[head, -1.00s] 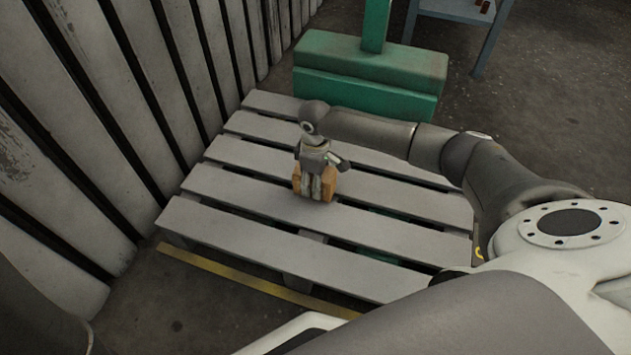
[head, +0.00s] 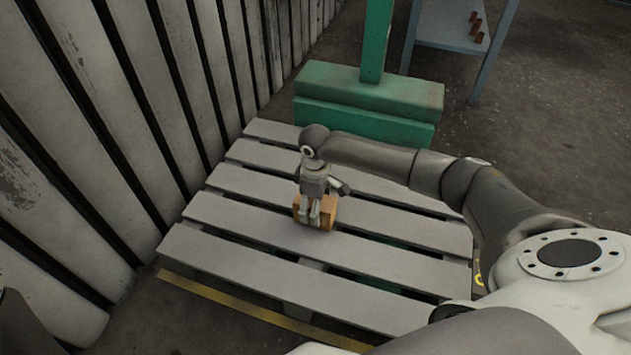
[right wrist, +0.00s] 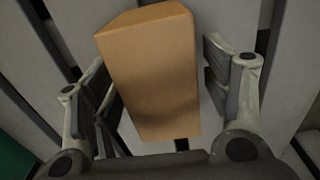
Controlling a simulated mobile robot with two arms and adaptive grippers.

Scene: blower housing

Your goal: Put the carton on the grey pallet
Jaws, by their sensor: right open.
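The orange-brown carton (head: 327,207) rests on the slats of the grey pallet (head: 228,247), near the pallet's middle. My right gripper (head: 316,221) points down at the carton and hides part of it in the head view. In the right wrist view the carton (right wrist: 153,75) lies between the two spread fingers of the right gripper (right wrist: 160,100). A gap shows between the carton and the right-hand finger; the left-hand finger is close to the carton. My left gripper is not in view.
A ribbed pale wall (head: 130,110) runs along the pallet's left side. A green post base (head: 365,103) stands just behind the pallet. A blue-grey table (head: 449,30) with small brown parts is at the back. A yellow line (head: 245,308) marks the floor in front.

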